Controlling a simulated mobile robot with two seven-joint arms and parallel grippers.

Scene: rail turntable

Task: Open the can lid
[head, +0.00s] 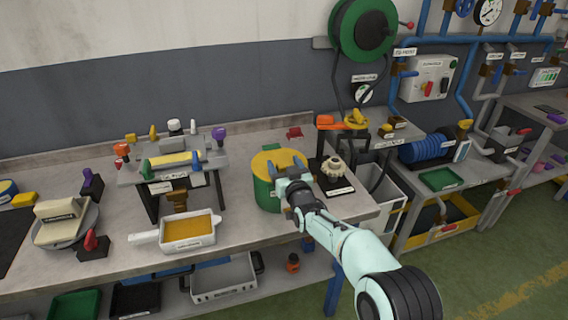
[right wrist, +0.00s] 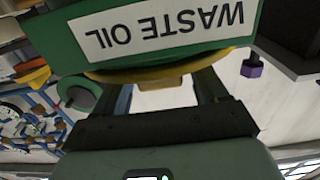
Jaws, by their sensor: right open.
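The green can (head: 262,195) with a yellow lid (head: 267,160) stands on the workbench, and the lid lies on its top. My right gripper (head: 288,176) is at the can's near right side, close to the lid's rim. In the right wrist view the can (right wrist: 70,45) appears upside down with a "WASTE OIL" label, and the yellow lid edge (right wrist: 165,70) lies across the open fingers (right wrist: 163,88). I cannot tell whether the fingers touch the lid. My left gripper is not in view.
A tray of yellow material (head: 190,232) stands left of the can. A gear-like part on a black base (head: 335,172) stands close on the right. A raised stand with several tools (head: 172,168) is further left. The bench front before the can is mostly clear.

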